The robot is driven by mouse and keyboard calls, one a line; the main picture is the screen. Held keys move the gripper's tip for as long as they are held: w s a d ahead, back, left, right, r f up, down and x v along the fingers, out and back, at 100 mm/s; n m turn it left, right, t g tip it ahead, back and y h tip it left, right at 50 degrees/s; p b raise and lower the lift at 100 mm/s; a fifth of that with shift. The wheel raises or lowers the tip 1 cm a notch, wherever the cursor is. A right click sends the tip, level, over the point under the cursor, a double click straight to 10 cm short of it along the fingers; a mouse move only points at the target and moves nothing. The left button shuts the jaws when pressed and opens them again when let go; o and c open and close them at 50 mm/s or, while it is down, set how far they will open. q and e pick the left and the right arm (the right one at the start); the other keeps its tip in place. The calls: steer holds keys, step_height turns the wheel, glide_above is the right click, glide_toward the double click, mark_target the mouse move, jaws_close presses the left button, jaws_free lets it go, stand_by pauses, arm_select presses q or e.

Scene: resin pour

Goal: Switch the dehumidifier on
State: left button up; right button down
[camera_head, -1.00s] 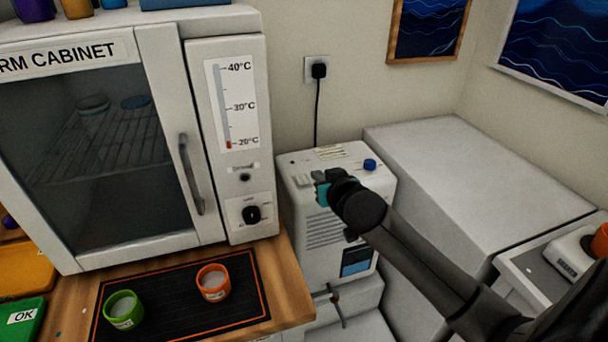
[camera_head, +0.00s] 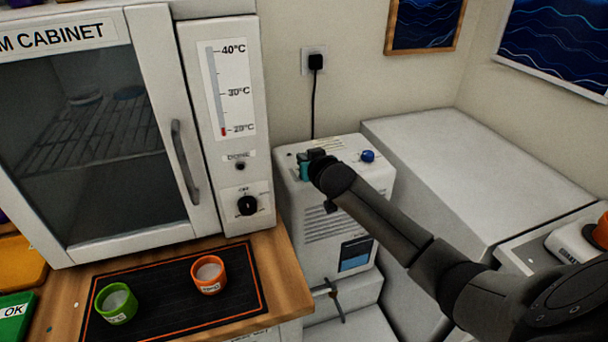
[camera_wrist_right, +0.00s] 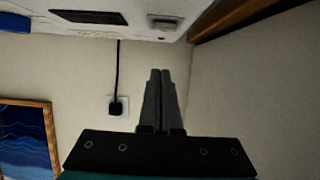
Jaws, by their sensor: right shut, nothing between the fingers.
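The dehumidifier (camera_head: 296,222) is a white box with side vents, standing between the cabinet and a large pale block. A blue knob (camera_head: 367,156) sits on its top right; its blue edge also shows in the wrist view (camera_wrist_right: 14,22). My right gripper (camera_head: 311,158) is over the left part of its top and hides part of that surface. In the wrist view the fingers (camera_wrist_right: 162,72) are shut and empty, with the tips near the dehumidifier's top panel (camera_wrist_right: 140,22); I cannot tell whether they touch. No switch is clearly visible. My left gripper is out of view.
The warm cabinet (camera_head: 160,120) with a black dial (camera_head: 247,205) stands close on the left. A green cup (camera_head: 116,304) and an orange cup (camera_head: 209,274) stand on a black mat (camera_head: 180,318). A black plug (camera_head: 316,62) is in the wall socket behind.

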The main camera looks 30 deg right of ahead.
step_height(320, 180, down, 3)
steer(key=shift+w+f+b, duration=0.15)
steer(key=shift+f+b, duration=0.05)
steer(key=shift+b, duration=0.3)
steer(key=shift+f, duration=0.45)
steer(key=shift+f, duration=0.1)
steer(key=shift+s+f, duration=0.2)
steer(key=shift+f, duration=0.2)
steer(key=shift+r+p, duration=0.85)
